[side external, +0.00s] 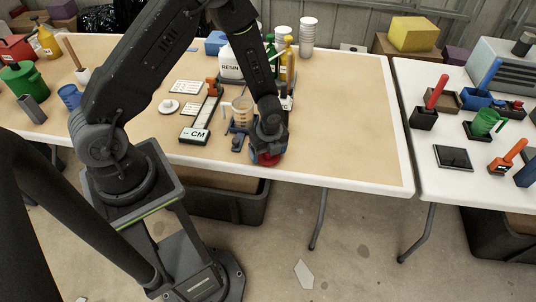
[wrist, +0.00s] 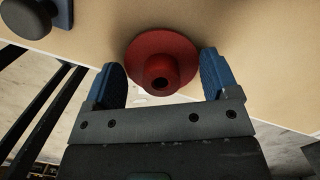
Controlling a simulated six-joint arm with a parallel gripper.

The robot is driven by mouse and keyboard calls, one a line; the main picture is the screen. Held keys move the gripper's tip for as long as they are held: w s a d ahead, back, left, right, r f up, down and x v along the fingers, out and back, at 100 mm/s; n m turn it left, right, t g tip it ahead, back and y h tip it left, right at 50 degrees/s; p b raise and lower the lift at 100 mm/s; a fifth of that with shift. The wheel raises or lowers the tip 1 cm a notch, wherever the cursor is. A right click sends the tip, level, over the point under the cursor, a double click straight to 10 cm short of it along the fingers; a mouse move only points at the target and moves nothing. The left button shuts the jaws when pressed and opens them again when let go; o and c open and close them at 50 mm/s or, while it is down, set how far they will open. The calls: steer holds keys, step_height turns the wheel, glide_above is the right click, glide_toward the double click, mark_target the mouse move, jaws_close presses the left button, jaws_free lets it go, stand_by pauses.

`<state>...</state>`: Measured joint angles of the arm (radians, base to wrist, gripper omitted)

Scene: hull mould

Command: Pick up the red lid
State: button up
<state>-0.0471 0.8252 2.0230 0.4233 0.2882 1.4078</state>
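The red lid (wrist: 162,60) is a round disc with a raised knob that has a dark hole in its top. It lies on the tan table near the front edge. In the side external view only a bit of the red lid (side external: 267,159) shows under my gripper. My gripper (wrist: 160,78) is open, with one blue finger on each side of the knob. The fingers look apart from the knob, and nothing is held. In the side external view my gripper (side external: 268,150) is low over the table's front edge and hides most of the lid.
The tan table (side external: 345,130) is clear to the right.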

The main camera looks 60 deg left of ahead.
steer(key=c, duration=0.5)
steer(key=shift+r, duration=0.1)
steer(key=shift+r, duration=0.25)
step_height(320, 180, up, 4)
steer(key=shift+f, duration=0.2)
glide_toward(237, 113)
steer(key=s+d+f, duration=0.4)
steer(key=w+a+r, duration=0.4)
steer(key=w+a, duration=0.2)
steer(key=w, duration=0.1)
steer(key=shift+a+f, duration=0.15)
steer(key=shift+f, duration=1)
steer(key=shift+a+f, duration=0.1)
steer(key=shift+f, duration=1.05)
